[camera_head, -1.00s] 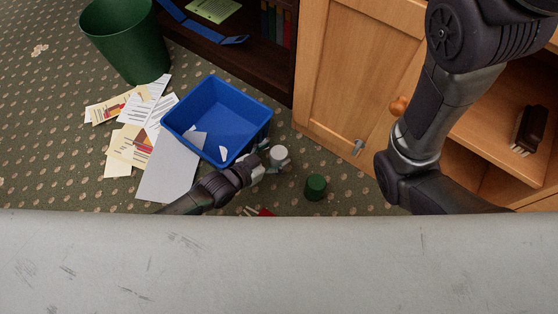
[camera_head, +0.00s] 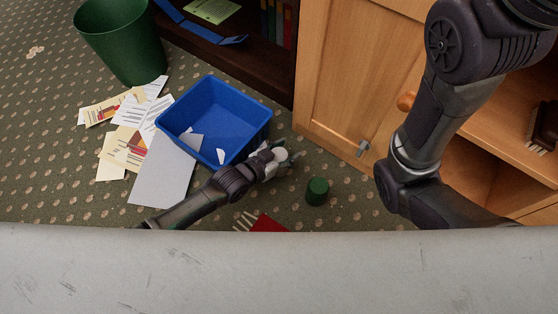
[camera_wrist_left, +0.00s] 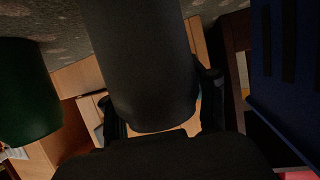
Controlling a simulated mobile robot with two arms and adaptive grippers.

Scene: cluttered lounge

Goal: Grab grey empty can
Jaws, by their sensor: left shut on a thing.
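The grey can (camera_head: 281,155) shows as a pale round top in the head view, just right of the blue bin. My left gripper (camera_head: 284,162) is shut on it, with fingers on both sides. In the left wrist view the can (camera_wrist_left: 145,65) is a large dark grey cylinder between the fingers of my left gripper (camera_wrist_left: 163,105). My right arm crosses the right side of the head view, but its gripper is out of sight.
The blue bin (camera_head: 238,97) stands close beside my left gripper. A green can (camera_head: 317,191) stands to the right. A red object (camera_head: 268,224) lies near the front edge. Papers (camera_head: 160,172) lie left of the bin, a green bin (camera_head: 122,45) behind them. A wooden cabinet (camera_head: 345,75) stands at right.

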